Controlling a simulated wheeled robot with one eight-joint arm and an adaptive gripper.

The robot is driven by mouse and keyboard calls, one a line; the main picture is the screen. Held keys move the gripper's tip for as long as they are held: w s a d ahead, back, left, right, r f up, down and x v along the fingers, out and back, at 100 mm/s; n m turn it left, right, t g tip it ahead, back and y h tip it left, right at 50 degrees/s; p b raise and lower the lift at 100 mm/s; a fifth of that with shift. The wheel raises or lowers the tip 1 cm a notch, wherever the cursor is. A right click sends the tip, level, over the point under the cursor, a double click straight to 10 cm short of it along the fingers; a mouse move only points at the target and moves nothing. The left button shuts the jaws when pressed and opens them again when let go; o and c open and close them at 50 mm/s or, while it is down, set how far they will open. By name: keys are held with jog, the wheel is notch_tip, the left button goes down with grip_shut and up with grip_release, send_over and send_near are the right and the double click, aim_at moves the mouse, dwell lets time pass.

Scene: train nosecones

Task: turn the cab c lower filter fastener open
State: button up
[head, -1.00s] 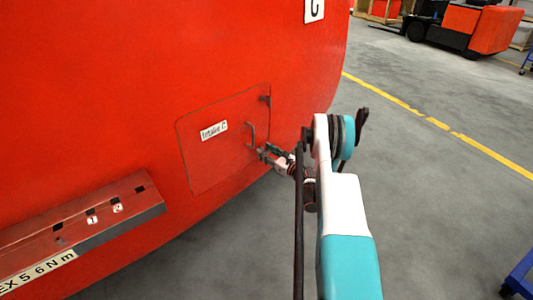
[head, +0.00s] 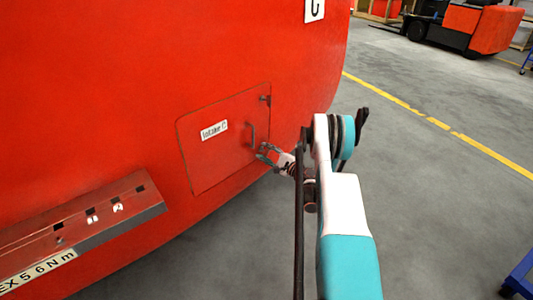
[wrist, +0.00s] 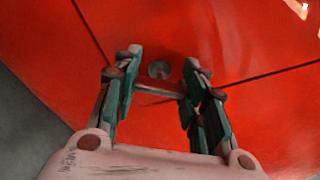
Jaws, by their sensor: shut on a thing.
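The intake C panel (head: 221,150) is a red hatch with a white label, set in the red nosecone in the head view. In the wrist view, the filter fastener (wrist: 159,69) is a small round grey disc near the panel's corner, just beyond my fingertips. My gripper (wrist: 159,80) has its two green-padded fingers either side of a thin pale bar (wrist: 158,91), closed on its ends. The bar lies just below the fastener in the picture; I cannot tell if it touches it. In the head view, my gripper (head: 265,152) is at the panel's lower right.
A dark handle (head: 252,134) stands on the panel just left of my gripper. A red ledge (head: 110,205) with small labelled sockets juts out at lower left.

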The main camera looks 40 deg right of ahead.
jog(key=n, duration=0.6)
jog(key=shift+a+f, duration=0.1)
jog(key=shift+n, duration=0.4)
dwell(0.3)
jog(key=o, duration=1.1)
